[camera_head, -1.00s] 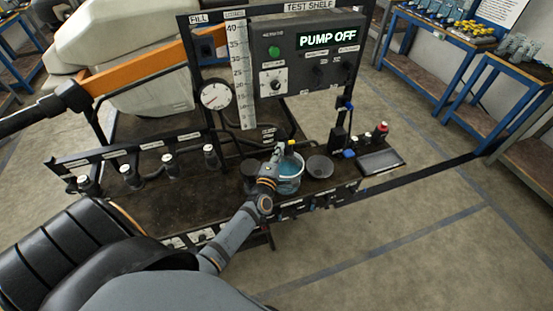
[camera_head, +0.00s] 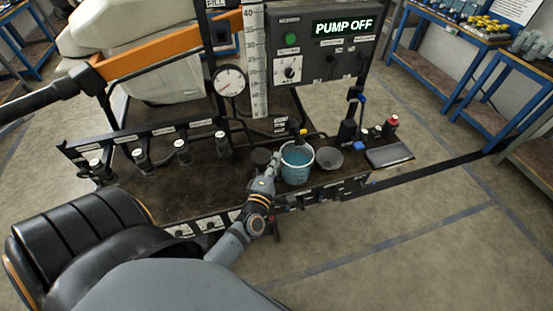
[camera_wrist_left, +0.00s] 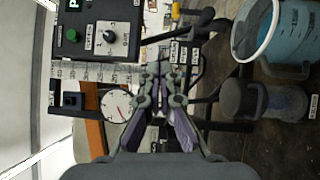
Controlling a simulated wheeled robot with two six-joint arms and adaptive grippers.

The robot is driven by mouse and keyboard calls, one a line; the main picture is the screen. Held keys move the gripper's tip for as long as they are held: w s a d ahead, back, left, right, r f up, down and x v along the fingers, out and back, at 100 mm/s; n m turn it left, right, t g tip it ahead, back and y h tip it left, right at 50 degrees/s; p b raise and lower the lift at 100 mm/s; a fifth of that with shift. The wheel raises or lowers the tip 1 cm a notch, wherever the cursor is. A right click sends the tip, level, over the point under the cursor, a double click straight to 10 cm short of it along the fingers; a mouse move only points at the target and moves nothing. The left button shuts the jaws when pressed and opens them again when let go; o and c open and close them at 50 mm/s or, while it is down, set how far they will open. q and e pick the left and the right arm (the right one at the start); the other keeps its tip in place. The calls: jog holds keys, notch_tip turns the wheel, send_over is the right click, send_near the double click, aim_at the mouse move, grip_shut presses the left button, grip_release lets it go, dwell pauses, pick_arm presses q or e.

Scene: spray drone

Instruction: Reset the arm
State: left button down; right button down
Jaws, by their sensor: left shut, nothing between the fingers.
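My left arm reaches in over the front of the test bench. Its gripper (camera_head: 268,176) is shut and empty, just left of a beaker of blue liquid (camera_head: 296,164). In the left wrist view the gripper (camera_wrist_left: 160,75) has its fingers together with nothing between them. That view also shows the beaker (camera_wrist_left: 290,35) at the upper right, with a dark-capped cylinder (camera_wrist_left: 262,100) below it. The gripper's exact height above the bench is hard to tell. My right gripper is not in view.
The bench (camera_head: 180,190) carries several black nozzle fittings (camera_head: 182,152), a round gauge (camera_head: 230,80), a vertical scale (camera_head: 256,60) and a panel reading PUMP OFF (camera_head: 343,26). A dark round dish (camera_head: 328,157) and a red-capped bottle (camera_head: 390,126) stand right of the beaker. Open floor lies at right.

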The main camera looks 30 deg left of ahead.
pick_arm(q)
jog(key=s+d+f+m+g+h, duration=0.1)
jog(key=s+f+m+g, duration=0.25)
jog(key=f, duration=0.65)
jog(key=s+d+f+m+g+h, duration=0.15)
jog(key=s+f+m, duration=0.3)
jog(key=f, duration=0.55)
jog(key=s+f+m+g+h, duration=0.2)
jog(key=s+f+m+g, duration=0.15)
jog(key=f, duration=0.65)
jog(key=s+a+f+m+g, duration=0.1)
jog(key=s+f+m+g, duration=0.3)
jog(key=s+f, duration=0.4)
jog(key=s+a+f+m+g, duration=0.1)
jog(key=s+f+m+g, duration=0.3)
jog(key=s, duration=1.5)
notch_tip(320, 180, down, 4)
jog(key=m, duration=0.2)
jog(key=shift+a+f+m+y, duration=0.2)
jog(key=shift+a+m+y, duration=0.05)
jog(key=shift+m+y, duration=0.1)
